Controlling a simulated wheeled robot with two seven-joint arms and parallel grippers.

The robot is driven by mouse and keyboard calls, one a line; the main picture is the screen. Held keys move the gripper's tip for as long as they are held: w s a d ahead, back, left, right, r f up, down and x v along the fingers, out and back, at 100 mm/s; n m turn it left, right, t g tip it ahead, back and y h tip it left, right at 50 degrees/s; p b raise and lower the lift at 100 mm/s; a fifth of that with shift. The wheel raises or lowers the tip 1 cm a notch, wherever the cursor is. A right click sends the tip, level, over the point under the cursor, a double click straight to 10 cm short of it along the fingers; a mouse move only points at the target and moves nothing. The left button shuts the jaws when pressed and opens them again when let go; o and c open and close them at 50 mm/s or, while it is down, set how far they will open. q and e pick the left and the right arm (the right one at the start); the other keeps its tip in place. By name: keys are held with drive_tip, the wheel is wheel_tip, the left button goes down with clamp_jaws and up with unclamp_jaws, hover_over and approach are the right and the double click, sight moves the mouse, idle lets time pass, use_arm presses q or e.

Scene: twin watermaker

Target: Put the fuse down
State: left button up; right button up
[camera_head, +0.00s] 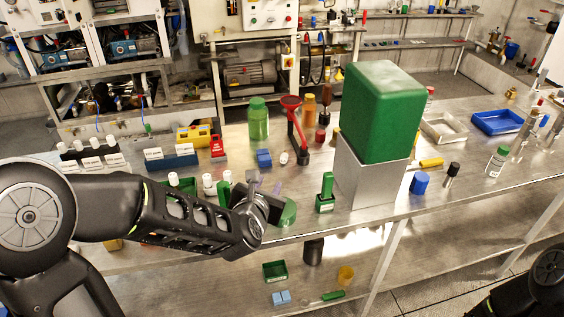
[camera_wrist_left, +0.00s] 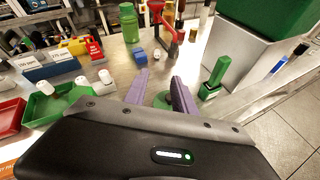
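My left gripper (camera_head: 265,186) is over the front of the bench; in the left wrist view its two purple fingers (camera_wrist_left: 160,90) stand apart with nothing visibly held between them. A green round piece (camera_head: 288,212) is below and beside the fingers; it also shows partly hidden behind them in the left wrist view (camera_wrist_left: 163,100). A small white cylinder (camera_head: 284,158), perhaps the fuse, stands on the bench beyond the gripper, apart from it; it also shows in the left wrist view (camera_wrist_left: 158,57). I cannot tell for sure which item is the fuse. My right gripper is out of view.
A green block-shaped tool (camera_head: 326,194) stands right of the gripper, beside a metal box (camera_head: 372,178) carrying a big green block (camera_head: 382,110). Beyond are a blue block (camera_head: 264,158), a red-handled stand (camera_head: 298,135) and a green bottle (camera_head: 258,120). Left are a green tray (camera_wrist_left: 52,104) and white-capped pieces.

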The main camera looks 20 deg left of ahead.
use_arm(q)
drive_tip(key=s+d+f+m+g+h+b, duration=0.1)
drive_tip(key=s+d+f+m+g, duration=0.15)
drive_tip(key=f+m, duration=0.55)
drive_tip(key=s+d+f+m+g+h+b, duration=0.15)
drive_tip(key=d+f+m, duration=0.25)
drive_tip(key=f+m, duration=0.4)
drive_tip(key=s+d+f+m+g+h+b, duration=0.2)
drive_tip(key=s+d+f+m, duration=0.15)
drive_tip(key=f+m, duration=0.45)
drive_tip(key=s+d+f+m+g+h+b, duration=0.1)
drive_tip(key=s+d+f+m+g+b, duration=0.1)
drive_tip(key=s+f, duration=0.7)
drive_tip(key=s+d+f+m+g+b, duration=0.3)
drive_tip(key=s+f+m, duration=0.4)
drive_tip(key=s+f, duration=0.3)
wheel_tip(320, 180, down, 2)
drive_tip(key=shift+d+f+g+h, duration=0.1)
drive_tip(key=shift+d+g+h, duration=0.35)
drive_tip(key=shift+g, duration=0.35)
drive_tip(key=shift+s, duration=0.1)
